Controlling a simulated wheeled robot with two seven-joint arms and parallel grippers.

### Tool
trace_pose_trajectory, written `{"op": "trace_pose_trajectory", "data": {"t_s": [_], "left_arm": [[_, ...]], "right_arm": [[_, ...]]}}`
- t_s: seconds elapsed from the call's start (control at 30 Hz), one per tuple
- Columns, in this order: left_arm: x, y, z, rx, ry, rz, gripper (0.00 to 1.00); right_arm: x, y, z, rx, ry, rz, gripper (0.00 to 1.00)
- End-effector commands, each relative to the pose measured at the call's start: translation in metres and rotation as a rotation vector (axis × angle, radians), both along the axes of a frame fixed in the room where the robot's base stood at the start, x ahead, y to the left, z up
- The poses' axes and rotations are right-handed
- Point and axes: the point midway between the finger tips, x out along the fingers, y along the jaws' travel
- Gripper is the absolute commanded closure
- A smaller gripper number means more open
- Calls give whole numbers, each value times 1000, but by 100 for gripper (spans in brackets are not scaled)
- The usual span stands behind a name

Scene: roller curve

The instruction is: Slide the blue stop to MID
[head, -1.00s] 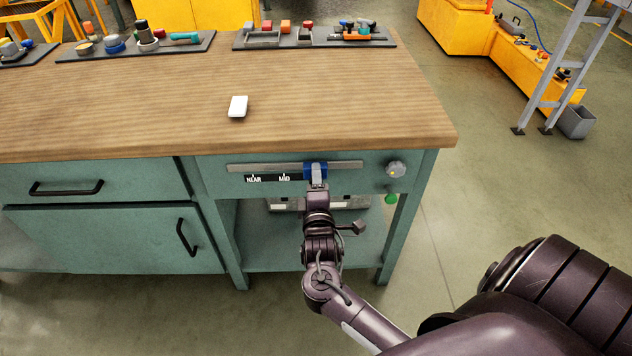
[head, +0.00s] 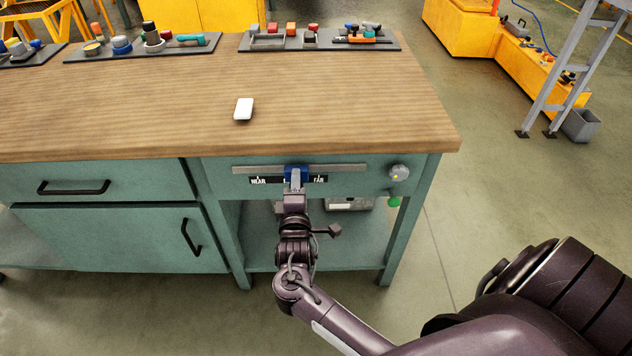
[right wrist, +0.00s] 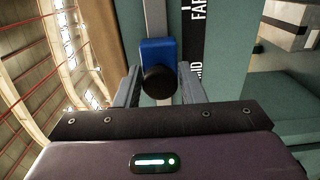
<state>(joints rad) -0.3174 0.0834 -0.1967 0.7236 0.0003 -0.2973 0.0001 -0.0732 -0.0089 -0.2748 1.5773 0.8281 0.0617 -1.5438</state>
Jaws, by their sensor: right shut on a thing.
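The blue stop (head: 297,171) sits on a grey rail (head: 345,171) along the bench front, between the NEAR and FAR labels of the black scale strip (head: 272,181). The MID label is mostly hidden behind my right gripper (head: 295,181); only its left edge shows, just left of the fingers, so exact alignment is hard to tell. My right gripper is shut on the stop. In the right wrist view, its fingers flank the black knob of the blue stop (right wrist: 156,50), and part of the MID lettering shows beside the right finger. My left gripper is not in view.
A grey knob (head: 399,173) and a green button (head: 394,201) are right of the rail. A wooden bench top (head: 170,95) is above, with a white block (head: 244,109) on it. Below is an open shelf bay holding a grey box (head: 350,203).

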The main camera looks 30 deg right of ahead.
Motion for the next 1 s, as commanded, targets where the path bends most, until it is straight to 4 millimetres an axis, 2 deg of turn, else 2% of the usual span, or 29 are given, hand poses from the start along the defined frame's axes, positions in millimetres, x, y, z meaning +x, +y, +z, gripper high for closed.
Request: {"op": "trace_pose_trajectory", "data": {"t_s": [0.03,0.13,0.47,0.5,0.57,0.87,1.0], "left_arm": [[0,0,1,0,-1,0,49],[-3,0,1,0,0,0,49],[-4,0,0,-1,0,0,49],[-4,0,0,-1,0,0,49],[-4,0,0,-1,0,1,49],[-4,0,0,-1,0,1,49],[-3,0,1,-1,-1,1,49]], "right_arm": [[6,10,1,4,-1,5,100],[11,19,1,1,-1,6,100],[12,21,0,-1,1,6,100],[12,21,0,-1,1,6,59],[12,21,0,-1,1,6,51],[10,21,0,-1,1,4,50],[-3,29,-1,1,1,4,50]]}}
